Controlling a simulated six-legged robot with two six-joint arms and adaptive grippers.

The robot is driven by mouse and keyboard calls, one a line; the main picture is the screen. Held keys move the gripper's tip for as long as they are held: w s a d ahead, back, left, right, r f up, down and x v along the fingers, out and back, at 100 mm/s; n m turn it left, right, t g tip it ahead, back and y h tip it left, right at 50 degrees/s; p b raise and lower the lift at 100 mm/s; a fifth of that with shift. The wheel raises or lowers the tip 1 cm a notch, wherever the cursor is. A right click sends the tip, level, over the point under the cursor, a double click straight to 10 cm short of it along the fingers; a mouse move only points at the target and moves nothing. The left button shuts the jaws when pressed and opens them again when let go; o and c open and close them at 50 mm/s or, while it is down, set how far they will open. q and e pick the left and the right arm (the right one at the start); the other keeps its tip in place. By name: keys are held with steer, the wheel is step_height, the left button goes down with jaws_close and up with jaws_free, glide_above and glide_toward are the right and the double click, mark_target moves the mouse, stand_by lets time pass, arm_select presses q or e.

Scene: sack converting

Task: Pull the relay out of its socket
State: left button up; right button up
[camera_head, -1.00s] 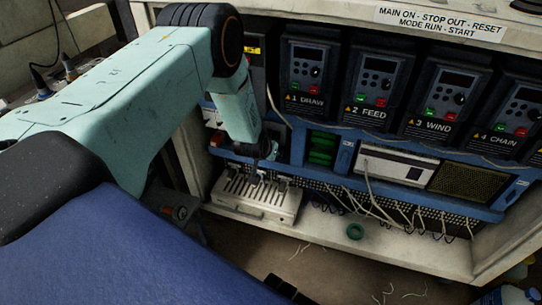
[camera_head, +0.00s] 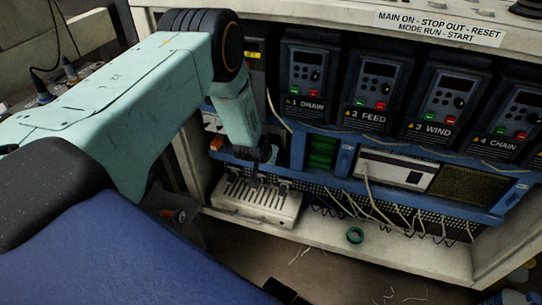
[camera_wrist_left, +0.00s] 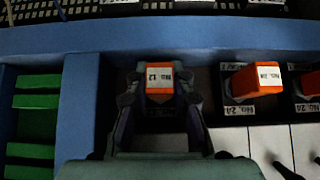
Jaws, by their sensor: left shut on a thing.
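An orange relay with a white label (camera_wrist_left: 159,75) sits between the fingertips of my left gripper (camera_wrist_left: 159,88) in the left wrist view. The gripper is shut on its sides. Whether the relay is still seated in its socket cannot be told. In the head view my left gripper (camera_head: 262,160) is at the blue rail, and the held relay is hidden there. Two more orange relays, one (camera_wrist_left: 255,80) and another (camera_wrist_left: 309,84), stand to the right of the held one in the wrist view. My right gripper is not in view.
Green modules (camera_head: 322,152) sit in the blue rail (camera_head: 345,160) right of the gripper. A pale slotted box (camera_head: 255,203) lies below it. Loose white wires hang further right. Drive units (camera_head: 306,75) line the panel above.

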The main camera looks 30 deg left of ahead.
arm_select(q)
jaws_close()
steer(key=shift+s, duration=0.15)
steer(key=shift+s+d+f+p, duration=0.1)
steer(key=shift+s+f+p, duration=0.05)
steer(key=shift+s+p, duration=0.2)
steer(key=shift+s+d+r, duration=0.1)
steer(key=shift+s+r, duration=0.15)
steer(key=shift+s, duration=0.25)
steer(key=shift+s+d+f+p, duration=0.1)
steer(key=shift+s+d+p, duration=0.1)
steer(key=shift+s+p, duration=0.45)
steer(key=shift+s+d+p, duration=0.15)
steer(key=shift+s+p, duration=0.4)
steer(key=shift+s, duration=0.1)
